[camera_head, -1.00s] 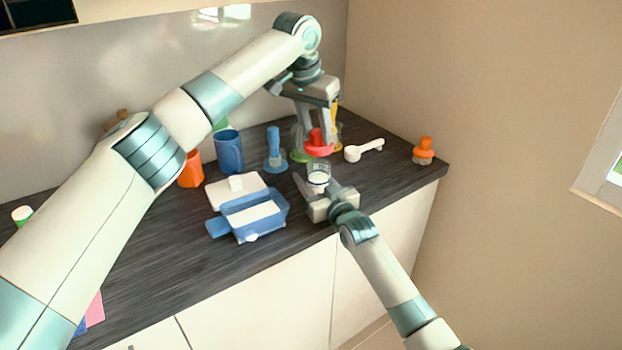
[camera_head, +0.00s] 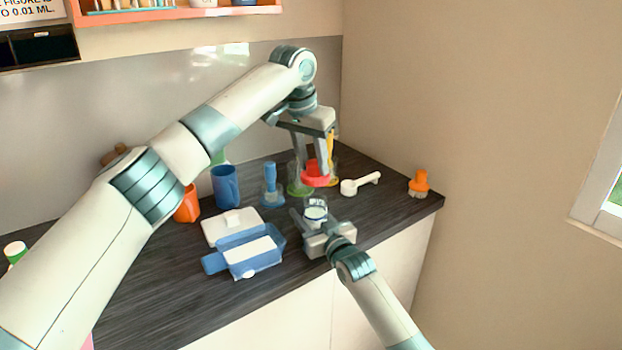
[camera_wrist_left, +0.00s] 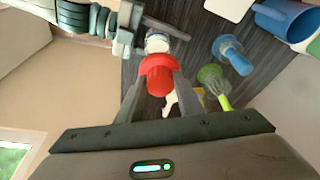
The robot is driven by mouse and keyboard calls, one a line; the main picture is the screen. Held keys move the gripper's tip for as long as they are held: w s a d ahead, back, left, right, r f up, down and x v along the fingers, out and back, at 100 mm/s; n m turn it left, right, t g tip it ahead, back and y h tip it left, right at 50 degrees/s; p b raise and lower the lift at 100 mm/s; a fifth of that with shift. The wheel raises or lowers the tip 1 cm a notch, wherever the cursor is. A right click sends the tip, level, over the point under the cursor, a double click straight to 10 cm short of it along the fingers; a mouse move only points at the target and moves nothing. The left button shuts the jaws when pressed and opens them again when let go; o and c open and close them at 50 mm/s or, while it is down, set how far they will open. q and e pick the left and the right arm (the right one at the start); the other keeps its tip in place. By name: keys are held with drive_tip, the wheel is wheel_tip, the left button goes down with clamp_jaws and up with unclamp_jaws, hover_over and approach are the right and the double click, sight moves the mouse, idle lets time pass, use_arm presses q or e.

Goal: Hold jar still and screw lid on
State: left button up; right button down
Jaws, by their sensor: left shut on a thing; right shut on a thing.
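The jar (camera_head: 316,211) is small and clear with white contents, upright at the counter's front right. My right gripper (camera_head: 315,217) is shut on it from the front. The red lid (camera_head: 315,178) is held above the jar by my left gripper (camera_head: 312,168), which points down and is shut on it. In the left wrist view the lid (camera_wrist_left: 158,74) sits between the two fingers of my left gripper (camera_wrist_left: 157,84), and the jar (camera_wrist_left: 158,42) shows just beyond it. The lid and jar look apart in the head view.
A blue butter dish (camera_head: 248,252) with its white lid (camera_head: 231,227) lies left of the jar.

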sight(312, 175)
use_arm(q)
drive_tip(key=shift+f, duration=2.45)
drive_tip(key=shift+f, duration=0.8)
idle(0.3)
drive_tip(key=o, duration=0.7)
drive_tip(key=c, duration=0.5)
drive_tip(key=shift+o, duration=0.2)
